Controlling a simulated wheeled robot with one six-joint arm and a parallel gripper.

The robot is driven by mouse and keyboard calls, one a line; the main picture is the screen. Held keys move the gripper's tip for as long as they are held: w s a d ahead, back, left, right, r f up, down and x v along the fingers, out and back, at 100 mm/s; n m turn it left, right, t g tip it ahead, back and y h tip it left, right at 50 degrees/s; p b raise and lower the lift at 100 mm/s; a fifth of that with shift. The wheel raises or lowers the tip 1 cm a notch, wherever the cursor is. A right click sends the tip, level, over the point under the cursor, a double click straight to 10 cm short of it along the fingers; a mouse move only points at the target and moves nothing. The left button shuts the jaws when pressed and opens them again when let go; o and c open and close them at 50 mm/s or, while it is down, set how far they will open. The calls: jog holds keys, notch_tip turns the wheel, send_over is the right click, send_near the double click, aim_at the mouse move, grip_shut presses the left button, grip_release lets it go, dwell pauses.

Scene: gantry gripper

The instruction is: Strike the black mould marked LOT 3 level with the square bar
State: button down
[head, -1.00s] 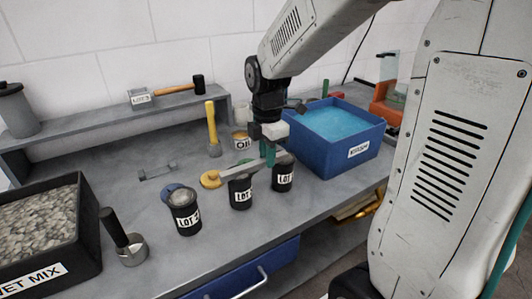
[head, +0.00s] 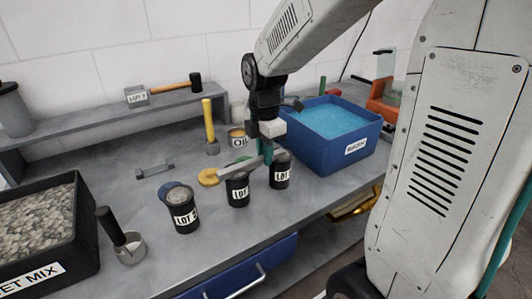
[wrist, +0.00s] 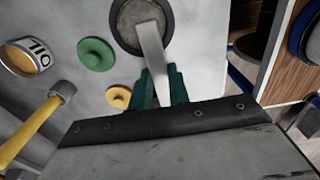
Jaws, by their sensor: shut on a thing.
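Three black moulds with white LOT labels stand on the grey bench: a left one (head: 183,217), a middle one (head: 238,194) and a right one (head: 281,177). The left and right numbers are too small or covered to read surely, and the middle number is unclear. My gripper (head: 265,154) is shut on the grey square bar (head: 238,170), which reaches left over the middle mould. In the wrist view my green fingers (wrist: 160,88) grip the bar (wrist: 152,50), whose far end lies across a round mould's grey-filled top (wrist: 130,22). Whether it touches the rim is unclear.
A blue water bin (head: 350,155) stands right of the moulds. The wet mix box (head: 87,225) is at left. A green disc (wrist: 95,55) lies near the mould.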

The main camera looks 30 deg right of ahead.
jog(key=shift+w, duration=0.1)
jog(key=shift+w, duration=0.35)
jog(key=shift+w, duration=0.1)
jog(key=shift+w, duration=0.35)
jog(key=shift+w, duration=0.3)
notch_tip(320, 180, up, 6)
dwell(0.8)
jog(key=shift+f, duration=0.1)
dwell(0.4)
jog(key=shift+d+f, duration=0.1)
jog(key=shift+f, duration=2.5)
